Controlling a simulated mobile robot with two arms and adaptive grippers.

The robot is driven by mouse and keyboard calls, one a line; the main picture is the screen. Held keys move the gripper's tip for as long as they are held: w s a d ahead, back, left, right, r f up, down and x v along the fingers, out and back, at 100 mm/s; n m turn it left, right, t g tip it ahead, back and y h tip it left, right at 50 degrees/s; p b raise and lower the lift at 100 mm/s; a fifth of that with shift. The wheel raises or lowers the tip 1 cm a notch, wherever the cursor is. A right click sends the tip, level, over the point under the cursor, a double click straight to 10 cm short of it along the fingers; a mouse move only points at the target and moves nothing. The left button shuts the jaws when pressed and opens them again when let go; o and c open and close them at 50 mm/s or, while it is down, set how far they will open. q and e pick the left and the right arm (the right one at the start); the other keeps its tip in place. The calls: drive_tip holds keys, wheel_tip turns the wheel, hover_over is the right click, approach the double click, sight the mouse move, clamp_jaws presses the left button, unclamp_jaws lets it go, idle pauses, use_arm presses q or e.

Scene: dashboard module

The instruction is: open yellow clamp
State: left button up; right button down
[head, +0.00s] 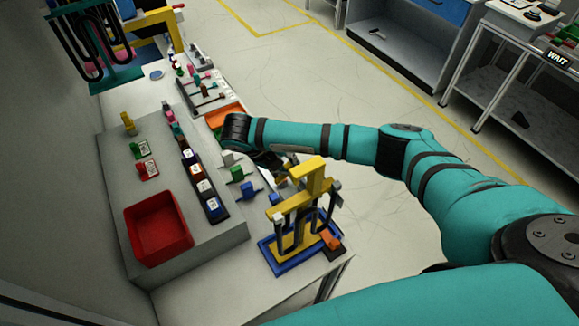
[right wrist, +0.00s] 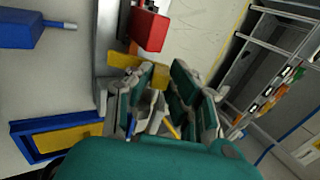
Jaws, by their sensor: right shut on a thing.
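My right gripper (head: 280,168) reaches over the near edge of the bench, just behind the yellow stand. In the right wrist view its fingers (right wrist: 157,95) are closed in around a yellow piece (right wrist: 150,73), which I take to be the yellow clamp. A bit of the yellow clamp (head: 283,175) shows beside the fingers in the head view. The fingers hide most of it, so I cannot tell whether the clamp is open. A red block (right wrist: 149,30) lies just beyond it in the wrist view. My left gripper is in neither view.
A yellow stand (head: 312,180) with black cables rises from a blue tray (head: 284,268) close to my right gripper. Green and blue clamps (head: 237,173) stand left of it. A red bin (head: 158,228) sits on the raised panel. The floor right of the bench is clear.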

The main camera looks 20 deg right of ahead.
drive_tip(key=shift+a+r+h, duration=0.1)
drive_tip(key=shift+a+h, duration=0.15)
drive_tip(key=shift+h, duration=0.15)
drive_tip(key=c, duration=1.2)
unclamp_jaws()
drive_tip(key=shift+c, duration=0.2)
drive_tip(key=shift+r, duration=0.1)
drive_tip(key=v, duration=1.2)
drive_tip(key=shift+s, duration=0.15)
